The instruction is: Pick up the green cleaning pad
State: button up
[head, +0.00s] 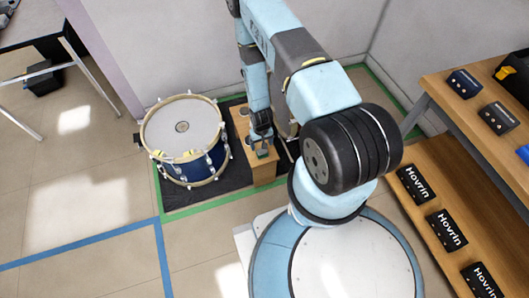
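My gripper (261,146) points down over a small wooden box (265,171) beside the drum. It is small and dark in the head view, and I cannot tell whether its fingers are open or shut. A small grey-green patch (262,153) shows right at the fingertips and may be the green cleaning pad. I cannot tell whether the fingers touch it. Small round grey pieces (243,112) lie on the box top to the left of the gripper. My arm hides part of the box's right side.
A blue drum (182,133) with a pale head stands on a black mat (184,198) left of the box. Wooden shelves (445,188) with black Hovrin boxes (446,229) stand at the right. Walls close off the back. The floor at the front left is clear.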

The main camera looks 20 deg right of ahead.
jog(key=shift+s+d+f, duration=0.1)
jog(key=shift+d+f, duration=0.05)
jog(key=shift+f, duration=2.45)
jog(key=shift+c, duration=0.4)
jog(key=c, duration=1.1)
jog(key=shift+o, duration=0.2)
jog(key=shift+r, duration=0.1)
jog(key=shift+r, duration=0.25)
notch_tip(320, 180, up, 2)
jog(key=shift+r, duration=0.1)
jog(key=s+r, duration=1)
jog(key=s, duration=0.4)
jog(key=shift+d, duration=0.15)
